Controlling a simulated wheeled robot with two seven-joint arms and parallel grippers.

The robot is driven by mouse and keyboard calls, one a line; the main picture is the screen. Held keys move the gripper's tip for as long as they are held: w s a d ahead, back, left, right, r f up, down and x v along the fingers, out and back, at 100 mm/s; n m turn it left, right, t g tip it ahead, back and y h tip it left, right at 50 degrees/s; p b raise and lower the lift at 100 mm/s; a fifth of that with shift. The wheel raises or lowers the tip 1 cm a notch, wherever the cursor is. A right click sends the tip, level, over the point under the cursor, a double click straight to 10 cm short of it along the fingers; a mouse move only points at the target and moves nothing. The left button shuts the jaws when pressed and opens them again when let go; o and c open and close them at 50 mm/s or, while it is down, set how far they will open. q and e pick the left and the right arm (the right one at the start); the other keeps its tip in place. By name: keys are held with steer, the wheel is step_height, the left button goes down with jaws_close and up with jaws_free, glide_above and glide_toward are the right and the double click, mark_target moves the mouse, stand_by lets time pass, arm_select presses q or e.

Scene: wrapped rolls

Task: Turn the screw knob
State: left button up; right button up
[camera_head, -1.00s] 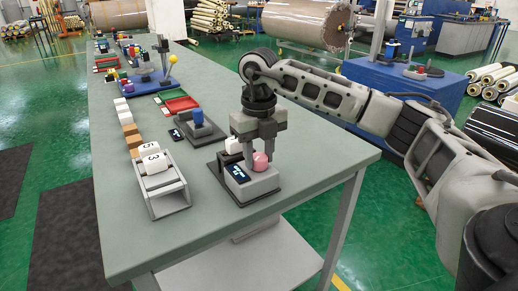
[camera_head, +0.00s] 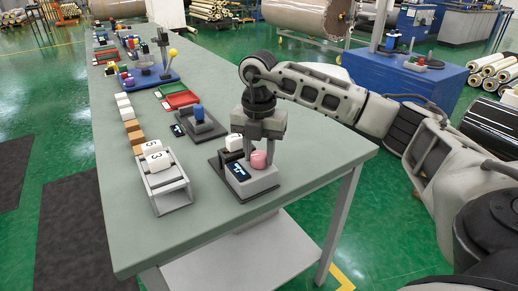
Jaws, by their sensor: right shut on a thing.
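The pink screw knob (camera_head: 259,159) sits upright on a grey box with a small dark display (camera_head: 238,171), on a dark base plate near the right edge of the table. My right gripper (camera_head: 260,152) points straight down over the knob and is shut on it; the fingers partly hide its upper part. A white numbered block (camera_head: 234,142) stands just behind the box, partly hidden by the gripper. My left gripper is not in view.
On the grey-green table (camera_head: 240,225), a rack with white numbered cubes (camera_head: 158,160) stands to the left. A blue knob device (camera_head: 198,112) and a red tray (camera_head: 181,99) lie farther back. The front of the table is clear.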

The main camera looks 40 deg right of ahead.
mark_target(259, 154)
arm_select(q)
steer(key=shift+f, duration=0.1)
arm_select(e)
steer(key=shift+w+r+m, duration=0.1)
steer(key=shift+m, duration=0.3)
steer(key=o, duration=1)
arm_select(q)
steer(key=p, duration=0.1)
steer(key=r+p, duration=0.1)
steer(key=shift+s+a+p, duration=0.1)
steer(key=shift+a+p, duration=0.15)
steer(key=shift+p, duration=0.05)
arm_select(e)
step_height(259, 154, up, 16)
steer(key=shift+f, duration=0.1)
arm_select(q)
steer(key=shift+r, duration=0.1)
